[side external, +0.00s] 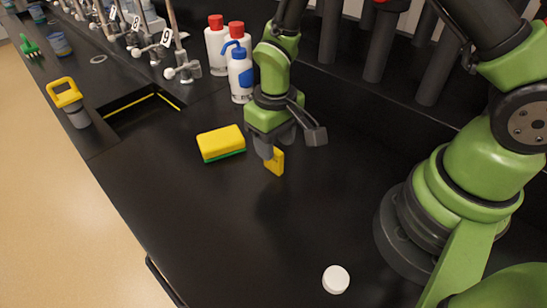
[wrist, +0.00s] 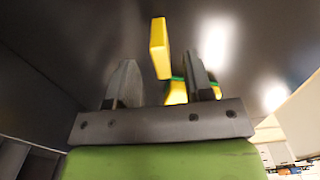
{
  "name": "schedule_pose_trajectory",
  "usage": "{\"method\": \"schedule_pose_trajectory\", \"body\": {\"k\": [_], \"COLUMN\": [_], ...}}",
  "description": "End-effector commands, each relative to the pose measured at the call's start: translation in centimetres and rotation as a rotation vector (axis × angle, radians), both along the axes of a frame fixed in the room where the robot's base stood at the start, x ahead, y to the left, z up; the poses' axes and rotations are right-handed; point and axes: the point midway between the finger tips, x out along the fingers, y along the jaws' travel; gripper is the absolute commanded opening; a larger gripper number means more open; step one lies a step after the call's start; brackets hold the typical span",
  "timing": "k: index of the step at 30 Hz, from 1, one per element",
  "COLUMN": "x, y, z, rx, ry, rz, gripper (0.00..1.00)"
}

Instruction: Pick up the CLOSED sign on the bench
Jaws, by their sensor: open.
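A small yellow plate (side external: 275,162), which I take to be the CLOSED sign, stands on edge on the black bench just under my gripper (side external: 272,147). No lettering on it can be read. In the wrist view the yellow plate (wrist: 159,47) shows beyond the fingertips, in line with the gap between them. My gripper (wrist: 160,64) is open, with a finger on either side and nothing held. In the side view a finger hides part of the plate's upper left.
A yellow and green sponge (side external: 221,142) lies just left of my gripper. White bottles (side external: 239,75) stand behind, beside numbered taps (side external: 182,68) and a sink (side external: 145,112). A white round cap (side external: 336,279) lies at the front. The bench between is clear.

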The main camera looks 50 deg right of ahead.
Motion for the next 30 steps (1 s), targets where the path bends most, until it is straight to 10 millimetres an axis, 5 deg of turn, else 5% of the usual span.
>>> {"method": "schedule_pose_trajectory", "body": {"k": [9, 19, 26, 30], "x": [-0.7, -0.7, -0.7, -0.7], "y": [0.2, 0.2, 0.2, 0.2], "z": [-4.3, -5.2, -5.1, -5.1], "rx": [0.000, 0.002, 0.002, 0.002], "ry": [0.004, 0.000, 0.000, 0.000], "rz": [0.000, -0.001, -0.001, -0.001], "gripper": [0.47, 0.47, 0.00, 0.00]}}
